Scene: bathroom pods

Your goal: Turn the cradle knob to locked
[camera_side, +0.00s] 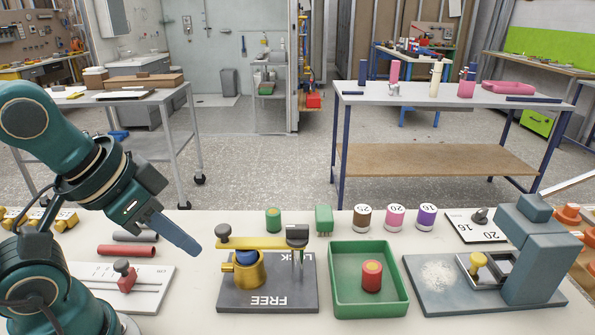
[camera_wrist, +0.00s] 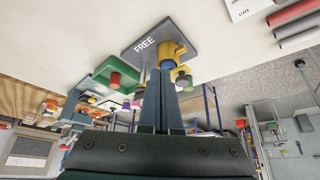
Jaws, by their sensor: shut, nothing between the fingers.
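The cradle stands on a dark grey plate (camera_side: 268,298) marked FREE along its front and LOCK at its back right, both upside down in the side view. A yellow cup (camera_side: 249,270) on it holds something blue. In the wrist view the fingers (camera_wrist: 161,72) partly hide the cup (camera_wrist: 172,50); FREE is readable on the plate (camera_wrist: 138,37).
A green tray (camera_side: 340,304) with a red cylinder (camera_side: 372,276) stands right of the plate. A blue-grey press (camera_side: 535,260) is farther right. Several numbered cylinders (camera_side: 395,217) stand behind. A white plate with a red slider (camera_side: 124,277) and red rod (camera_side: 126,250) lie at left.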

